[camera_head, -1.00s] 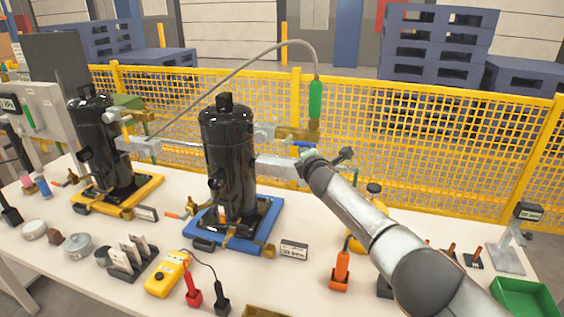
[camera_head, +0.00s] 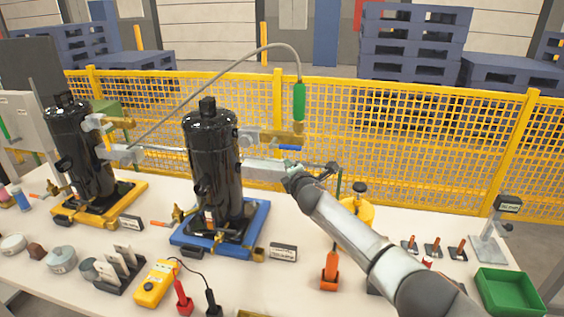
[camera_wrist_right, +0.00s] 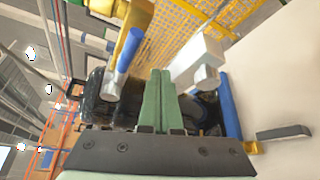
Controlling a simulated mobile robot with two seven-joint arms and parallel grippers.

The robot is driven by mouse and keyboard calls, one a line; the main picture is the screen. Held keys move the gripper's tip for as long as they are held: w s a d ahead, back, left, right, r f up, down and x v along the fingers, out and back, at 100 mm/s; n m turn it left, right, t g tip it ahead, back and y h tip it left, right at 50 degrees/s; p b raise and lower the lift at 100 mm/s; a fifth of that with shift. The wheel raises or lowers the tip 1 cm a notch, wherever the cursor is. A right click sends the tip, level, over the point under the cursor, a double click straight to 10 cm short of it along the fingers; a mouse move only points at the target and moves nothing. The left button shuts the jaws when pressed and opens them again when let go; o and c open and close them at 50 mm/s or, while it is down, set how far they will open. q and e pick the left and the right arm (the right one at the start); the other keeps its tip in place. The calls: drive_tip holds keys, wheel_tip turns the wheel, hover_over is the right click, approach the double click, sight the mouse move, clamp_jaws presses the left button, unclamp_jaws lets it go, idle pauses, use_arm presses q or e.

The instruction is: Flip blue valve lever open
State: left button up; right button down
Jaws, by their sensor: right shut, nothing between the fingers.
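The blue valve lever (camera_head: 289,148) is on a brass valve (camera_head: 268,136) at the upper right of the black compressor (camera_head: 212,165) on the blue pallet. It lies roughly level in the head view. In the wrist view the lever (camera_wrist_right: 128,50) slants across the brass body, left of and beyond my green fingertips. My right gripper (camera_head: 291,179) is just below the lever in the head view. Its fingers (camera_wrist_right: 158,95) are shut together with nothing between them, apart from the lever. My left gripper is not in view.
A grey block (camera_head: 262,169) sticks out from the compressor close to my right gripper; this block (camera_wrist_right: 200,62) is right of the fingers in the wrist view. A hose with a green sleeve (camera_head: 299,102) hangs above the valve. A yellow mesh fence (camera_head: 420,140) stands behind.

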drive_tip(key=s+a+r+p, duration=0.1)
drive_tip(key=s+a+r, duration=0.1)
drive_tip(key=s, duration=0.4)
drive_tip(key=shift+s+r, duration=0.25)
drive_tip(key=shift+r, duration=0.35)
drive_tip(key=shift+f, duration=0.1)
